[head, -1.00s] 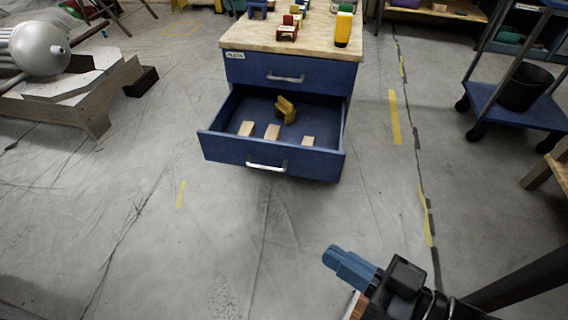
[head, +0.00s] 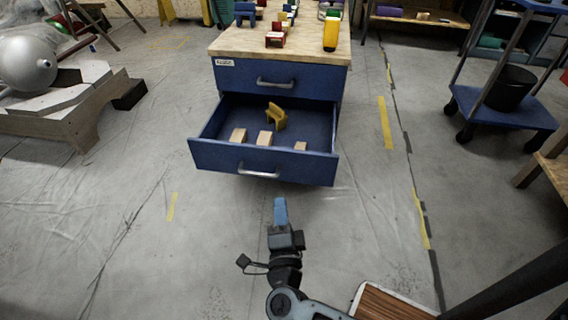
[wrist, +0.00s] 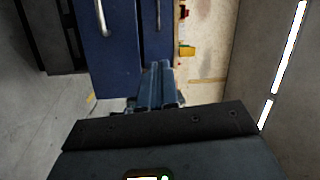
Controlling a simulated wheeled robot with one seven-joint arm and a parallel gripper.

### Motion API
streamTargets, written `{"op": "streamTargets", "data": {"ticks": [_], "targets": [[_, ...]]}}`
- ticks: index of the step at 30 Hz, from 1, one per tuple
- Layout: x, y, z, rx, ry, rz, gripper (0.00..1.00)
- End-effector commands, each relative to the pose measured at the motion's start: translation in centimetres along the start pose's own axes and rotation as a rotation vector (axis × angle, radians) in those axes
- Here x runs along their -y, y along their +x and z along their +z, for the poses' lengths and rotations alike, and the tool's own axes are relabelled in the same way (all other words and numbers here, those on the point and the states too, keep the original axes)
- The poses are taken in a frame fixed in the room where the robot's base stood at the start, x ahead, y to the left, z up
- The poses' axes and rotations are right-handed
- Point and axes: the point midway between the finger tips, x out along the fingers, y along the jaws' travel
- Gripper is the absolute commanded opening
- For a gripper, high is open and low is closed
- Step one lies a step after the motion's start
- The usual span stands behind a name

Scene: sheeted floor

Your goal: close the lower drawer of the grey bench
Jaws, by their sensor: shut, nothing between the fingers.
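The bench is blue, not grey, with a wooden top (head: 290,40). Its lower drawer (head: 227,158) is pulled well out, with a metal handle (head: 258,173) on its front. Wooden blocks and a yellow piece (head: 276,117) lie inside. The upper drawer (head: 310,82) is shut. My gripper (head: 281,203) is shut and empty, in front of the lower drawer and apart from it, slightly right of the handle. In the wrist view, my gripper's fingers (wrist: 157,85) point towards the blue fronts, and the lower drawer front (wrist: 108,60) shows on the left.
Small coloured objects, including a yellow one (head: 331,36), stand on the bench top. A blue cart (head: 500,113) with a black bin (head: 510,88) stands at the right. A wooden stand (head: 70,115) is at the left. The floor before the drawer is clear.

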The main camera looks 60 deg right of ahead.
Motion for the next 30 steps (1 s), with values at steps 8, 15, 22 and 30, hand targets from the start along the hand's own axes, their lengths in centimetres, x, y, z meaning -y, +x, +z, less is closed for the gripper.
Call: {"op": "streamTargets", "data": {"ticks": [8,15,22,30], "targets": [[-3.8,4.7,1.8,-0.213,0.150,0.116,0.00],[-4.4,6.2,1.7,-0.243,0.167,0.132,0.00],[-5.0,10.0,0.7,-0.243,0.166,0.130,0.00],[-5.8,15.0,-0.4,-0.241,0.167,0.131,0.00]]}}
